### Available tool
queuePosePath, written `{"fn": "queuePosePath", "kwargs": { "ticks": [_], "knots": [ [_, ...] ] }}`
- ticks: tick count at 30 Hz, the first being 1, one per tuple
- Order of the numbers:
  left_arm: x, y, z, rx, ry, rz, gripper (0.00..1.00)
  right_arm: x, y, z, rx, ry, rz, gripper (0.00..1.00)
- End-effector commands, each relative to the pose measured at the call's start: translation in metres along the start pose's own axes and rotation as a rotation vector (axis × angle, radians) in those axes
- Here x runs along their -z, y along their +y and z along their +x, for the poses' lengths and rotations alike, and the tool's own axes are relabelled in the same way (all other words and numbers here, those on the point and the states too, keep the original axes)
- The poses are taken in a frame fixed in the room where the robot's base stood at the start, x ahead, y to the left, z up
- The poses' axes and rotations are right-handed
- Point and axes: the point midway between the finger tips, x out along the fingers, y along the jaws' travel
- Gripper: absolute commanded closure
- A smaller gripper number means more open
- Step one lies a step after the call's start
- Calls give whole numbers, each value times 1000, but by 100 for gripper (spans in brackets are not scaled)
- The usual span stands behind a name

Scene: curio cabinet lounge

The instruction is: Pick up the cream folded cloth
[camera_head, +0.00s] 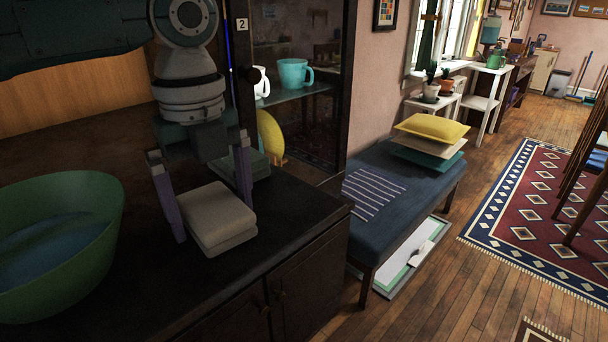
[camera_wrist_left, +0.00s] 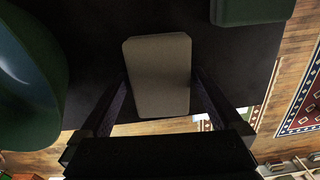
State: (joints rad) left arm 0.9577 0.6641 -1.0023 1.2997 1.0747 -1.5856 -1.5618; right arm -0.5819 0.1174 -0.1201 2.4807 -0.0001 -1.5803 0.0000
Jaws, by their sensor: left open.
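The cream folded cloth (camera_head: 218,217) lies on the dark cabinet top near its front edge. My left gripper (camera_head: 212,218) points down over it, open, with one finger on each side of the cloth. In the left wrist view the cloth (camera_wrist_left: 160,75) sits between and a little beyond the two fingers (camera_wrist_left: 164,108), with dark surface around it. I cannot tell whether the fingers touch it. My right gripper is not in view.
A green bowl (camera_head: 60,215) stands left of the cloth on the cabinet top (camera_head: 150,262). A green folded cloth (camera_head: 253,165) lies behind it, near a yellow plate (camera_head: 270,137) and a glass shelf with mugs. A blue bench (camera_head: 400,190) is to the right.

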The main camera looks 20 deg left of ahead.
Motion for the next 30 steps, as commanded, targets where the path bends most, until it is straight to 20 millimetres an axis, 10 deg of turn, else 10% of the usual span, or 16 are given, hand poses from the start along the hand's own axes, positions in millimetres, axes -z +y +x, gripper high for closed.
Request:
{"fn": "queuePosePath", "kwargs": {
  "ticks": [20, 30],
  "knots": [
    [0, 0, -1, 0, 1, 0, 71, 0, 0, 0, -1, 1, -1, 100],
    [0, 0, -5, 1, 1, 1, 72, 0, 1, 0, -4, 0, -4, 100]
  ]
}}
